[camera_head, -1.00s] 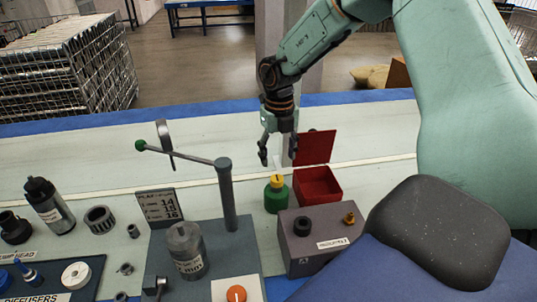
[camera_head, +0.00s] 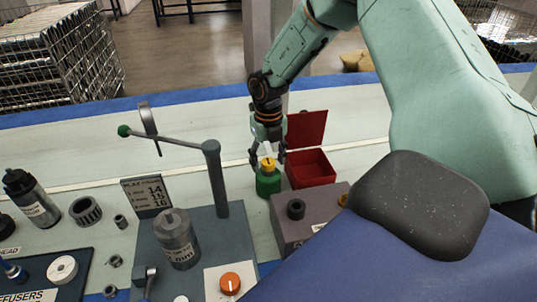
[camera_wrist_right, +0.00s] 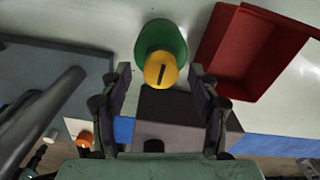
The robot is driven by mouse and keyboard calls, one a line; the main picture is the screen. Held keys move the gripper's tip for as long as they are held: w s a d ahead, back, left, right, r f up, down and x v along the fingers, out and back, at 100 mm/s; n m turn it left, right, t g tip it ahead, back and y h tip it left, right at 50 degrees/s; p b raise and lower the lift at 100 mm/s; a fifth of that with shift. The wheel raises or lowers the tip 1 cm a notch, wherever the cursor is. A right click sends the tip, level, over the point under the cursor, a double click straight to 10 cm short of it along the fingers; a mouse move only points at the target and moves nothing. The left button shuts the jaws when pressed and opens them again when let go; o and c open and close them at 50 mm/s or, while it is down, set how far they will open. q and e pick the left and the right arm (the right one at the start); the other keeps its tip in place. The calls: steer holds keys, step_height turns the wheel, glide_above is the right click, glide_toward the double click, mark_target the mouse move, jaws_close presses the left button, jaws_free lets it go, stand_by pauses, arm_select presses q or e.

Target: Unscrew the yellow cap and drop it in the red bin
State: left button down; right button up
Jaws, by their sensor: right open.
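The yellow cap (camera_head: 268,163) sits on top of a green bottle (camera_head: 268,183) that stands upright on the bench. In the right wrist view the cap (camera_wrist_right: 160,70) shows a dark slot, with the green bottle (camera_wrist_right: 160,38) behind it. My right gripper (camera_head: 268,160) is open, its fingers at about the cap's height, one on each side. In the right wrist view its two fingertips (camera_wrist_right: 160,72) flank the cap with a gap on both sides. The red bin (camera_head: 311,170) stands open just right of the bottle, its lid raised behind. My left gripper is not in view.
A grey box (camera_head: 315,215) with a black knob stands in front of the bin. Left of the bottle stands a post with a green-knobbed lever (camera_head: 165,143). A grey labelled cylinder (camera_head: 177,240) is nearer. The bench behind the bottle is clear.

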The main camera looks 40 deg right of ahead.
steer(key=shift+w+d, duration=0.1)
steer(key=shift+f, duration=0.1)
steer(key=shift+c, duration=0.7)
steer(key=c, duration=0.4)
jaws_close()
steer(key=shift+n+b, duration=0.6)
steer(key=shift+n, duration=1.2)
